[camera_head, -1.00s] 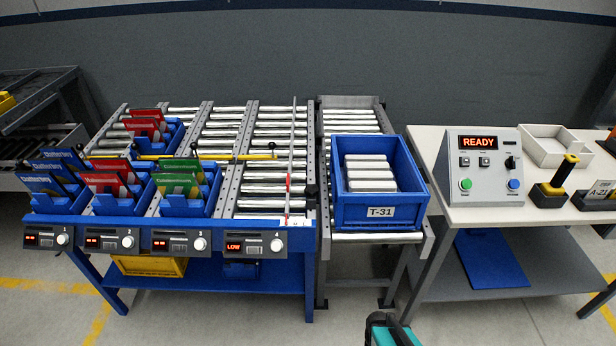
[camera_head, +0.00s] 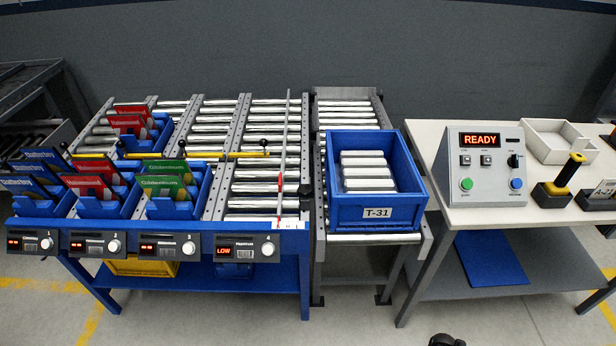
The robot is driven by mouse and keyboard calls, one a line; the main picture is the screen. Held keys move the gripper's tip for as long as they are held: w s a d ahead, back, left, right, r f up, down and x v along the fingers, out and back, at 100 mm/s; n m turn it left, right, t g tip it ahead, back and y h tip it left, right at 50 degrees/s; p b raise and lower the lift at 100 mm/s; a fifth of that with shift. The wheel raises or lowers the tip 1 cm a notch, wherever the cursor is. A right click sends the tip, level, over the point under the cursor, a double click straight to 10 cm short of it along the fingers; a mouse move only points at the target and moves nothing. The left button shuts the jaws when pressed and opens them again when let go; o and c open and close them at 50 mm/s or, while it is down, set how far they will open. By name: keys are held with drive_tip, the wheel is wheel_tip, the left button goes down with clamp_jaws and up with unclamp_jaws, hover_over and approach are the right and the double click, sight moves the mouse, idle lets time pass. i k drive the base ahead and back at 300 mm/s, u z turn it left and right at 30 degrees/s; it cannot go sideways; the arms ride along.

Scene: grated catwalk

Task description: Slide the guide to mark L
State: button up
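The guide (camera_head: 283,160) appears as a thin, pale upright rail with a red part, running front to back over the right side of lane 4 of the roller rack. Its front end is by the left part of a small white mark strip (camera_head: 289,225) on the rack's front edge. The letters on the strip are too small to read surely, so I cannot tell which one is L. My gripper is not in view. A small dark part, probably of my arm, shows at the bottom edge, well to the right of the guide and apart from it.
Lane 4's display (camera_head: 246,247) reads LOW. Blue bins with red, green and blue packs fill the left lanes. A yellow bar (camera_head: 225,155) with black knobs crosses the lanes. Blue tote T-31 (camera_head: 377,212) sits right of the guide. A console (camera_head: 487,165) reads READY. Floor in front is clear.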

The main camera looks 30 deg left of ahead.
sight(281, 177)
drive_tip(key=z, duration=0.85)
drive_tip(key=k, duration=1.05)
drive_tip(key=u, duration=2.05)
drive_tip(key=i, duration=0.3)
drive_tip(key=z, duration=0.35)
